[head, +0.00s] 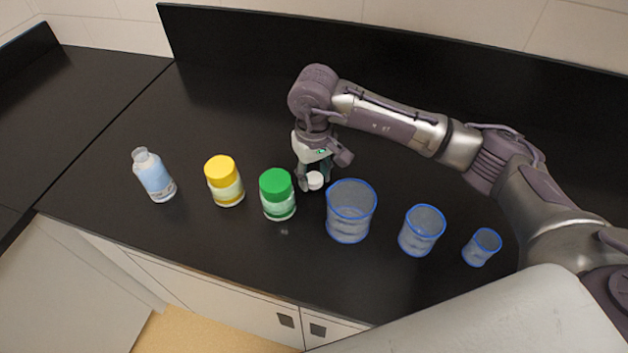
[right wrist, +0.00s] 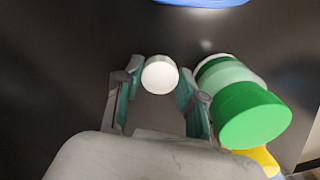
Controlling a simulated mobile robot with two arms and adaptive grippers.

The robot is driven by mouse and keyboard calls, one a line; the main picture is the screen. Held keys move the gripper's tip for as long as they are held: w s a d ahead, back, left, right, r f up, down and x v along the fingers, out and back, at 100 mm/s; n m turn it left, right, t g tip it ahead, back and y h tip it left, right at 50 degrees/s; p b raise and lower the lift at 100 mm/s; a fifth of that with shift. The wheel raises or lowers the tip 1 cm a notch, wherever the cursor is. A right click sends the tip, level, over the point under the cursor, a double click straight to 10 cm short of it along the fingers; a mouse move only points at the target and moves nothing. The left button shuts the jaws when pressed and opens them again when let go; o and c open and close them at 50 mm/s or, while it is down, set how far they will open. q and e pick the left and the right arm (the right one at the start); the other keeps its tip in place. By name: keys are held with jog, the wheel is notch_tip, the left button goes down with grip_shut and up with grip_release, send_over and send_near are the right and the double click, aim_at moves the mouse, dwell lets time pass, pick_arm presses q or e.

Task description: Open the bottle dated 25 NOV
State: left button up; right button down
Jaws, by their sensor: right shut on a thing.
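A clear bottle (head: 154,176) with a pale blue label stands upright at the left of the counter. Its narrow neck shows no coloured lid; the date is too small to read. My right gripper (head: 315,181) is shut on a small white cap (head: 315,180), low over the counter between the green-lidded jar and the largest beaker. In the right wrist view the white cap (right wrist: 159,75) sits between the two fingertips of the right gripper (right wrist: 157,82). A yellow-lidded jar (head: 225,181) and a green-lidded jar (head: 278,194) stand upright; no dates are readable. My left gripper is out of view.
Three blue-rimmed beakers stand in a row at the right: large (head: 350,211), medium (head: 421,231) and small (head: 481,247). The green-lidded jar (right wrist: 250,112) is close beside the gripper in the wrist view. The black counter (head: 220,110) is clear behind the jars.

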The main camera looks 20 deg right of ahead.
aim_at(314, 178)
notch_tip(314, 178, down, 3)
jog(key=shift+p, duration=0.4)
jog(key=shift+f, duration=0.1)
jog(key=shift+f+b, duration=0.15)
jog(key=shift+b, duration=0.2)
jog(key=c, duration=1)
grip_release()
jog(key=shift+o, duration=0.2)
jog(key=shift+r, duration=0.2)
